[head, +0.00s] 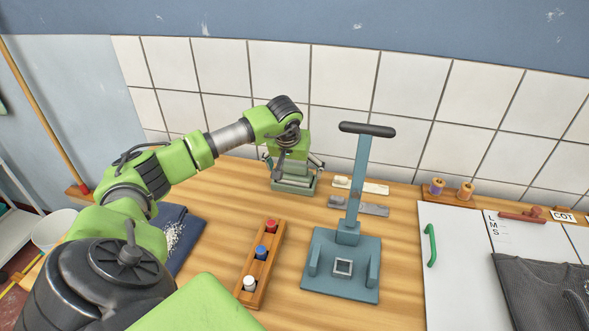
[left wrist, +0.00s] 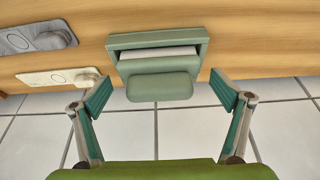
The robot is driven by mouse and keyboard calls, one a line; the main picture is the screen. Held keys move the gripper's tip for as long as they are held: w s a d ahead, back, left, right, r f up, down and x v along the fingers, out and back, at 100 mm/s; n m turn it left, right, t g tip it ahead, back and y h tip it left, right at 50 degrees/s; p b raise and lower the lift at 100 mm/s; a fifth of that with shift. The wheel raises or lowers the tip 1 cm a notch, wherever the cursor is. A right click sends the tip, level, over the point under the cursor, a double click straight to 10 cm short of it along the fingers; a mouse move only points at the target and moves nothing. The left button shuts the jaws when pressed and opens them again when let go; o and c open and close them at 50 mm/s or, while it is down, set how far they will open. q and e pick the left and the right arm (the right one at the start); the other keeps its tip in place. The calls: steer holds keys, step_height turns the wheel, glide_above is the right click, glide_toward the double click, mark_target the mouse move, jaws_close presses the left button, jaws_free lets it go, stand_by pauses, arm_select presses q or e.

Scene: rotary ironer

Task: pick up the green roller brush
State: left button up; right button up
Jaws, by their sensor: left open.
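My left gripper (head: 293,165) hangs at the back of the wooden table, fingers down over a grey-green stand (head: 293,187). In the left wrist view its fingers (left wrist: 163,90) are spread wide and empty. The stand's frame (left wrist: 118,42) shows there with a white part inside. A rounded green block (left wrist: 160,87) lies between the open fingers, and I see no finger touching it. I cannot tell for sure whether this block is the green roller brush. My right gripper is not in view.
Right of the stand lie a cream tool (head: 370,187) and a grey tool (head: 365,209). A blue-grey T-handled stand (head: 340,285) stands mid-table. A wooden rack (head: 255,277) holds coloured bottles. A white board (head: 450,285) with a green handle (head: 431,245) is at right. The tiled wall is close behind.

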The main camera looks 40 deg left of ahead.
arm_select(q)
steer(key=shift+f, duration=0.1)
steer(key=c, duration=1.3)
steer(key=shift+o, duration=0.2)
steer(key=shift+r, duration=0.2)
steer(key=shift+w+r, duration=0.1)
steer(key=shift+r, duration=0.45)
steer(key=s+r+b, duration=0.6)
steer(key=s+r, duration=0.5)
steer(key=s, duration=0.3)
steer(key=shift+a+r, duration=0.15)
steer(key=shift+r, duration=0.2)
steer(key=shift+s, duration=0.1)
